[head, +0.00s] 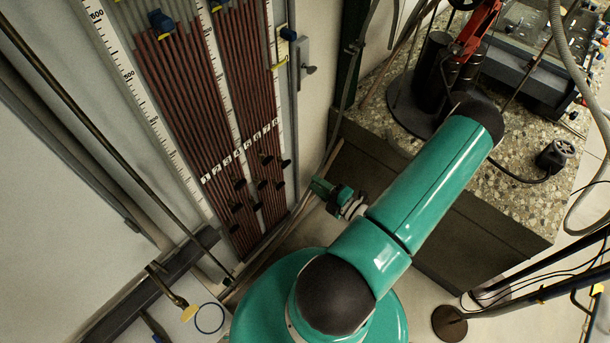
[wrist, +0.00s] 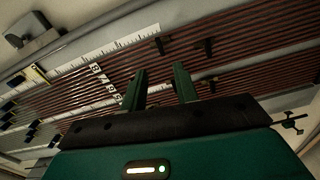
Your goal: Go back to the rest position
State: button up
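My gripper (wrist: 160,69) shows in the wrist view with its two green fingers apart. The gap between them is empty, so it is open. Beyond the fingers is a panel of reddish-brown tubes (wrist: 235,75) with a white ruler scale and number labels. I cannot tell how far the fingertips are from the tubes, but no contact shows. The same tube panel (head: 200,110) stands at the left.
A speckled stone counter (head: 400,105) is behind my arm at the right, carrying a black stand with a red part (head: 470,40) and a dark plug (head: 555,155). Cables and dark pipes (head: 545,290) cross the lower right.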

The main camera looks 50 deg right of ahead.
jog(key=shift+s, duration=1.15)
jog(key=w+a+r+n+g+y, duration=0.5)
jog(key=r+n, duration=0.3)
jog(key=n, duration=0.4)
jog(key=w+a+r+n+g+y, duration=0.2)
jog(key=a+r+n+g+y, duration=0.45)
jog(key=n, duration=0.45)
jog(key=s+a+r+n+h, duration=0.1)
jog(key=a+r+n+h, duration=0.5)
jog(key=r+n, duration=0.6)
jog(key=s+a+r+n+h, duration=0.2)
jog(key=a+r+n+h, duration=0.4)
jog(key=n, duration=1.4)
jog(key=a+r+g, duration=0.1)
jog(key=a+r, duration=0.3)
jog(key=r, duration=0.3)
jog(key=shift+s+r, duration=0.25)
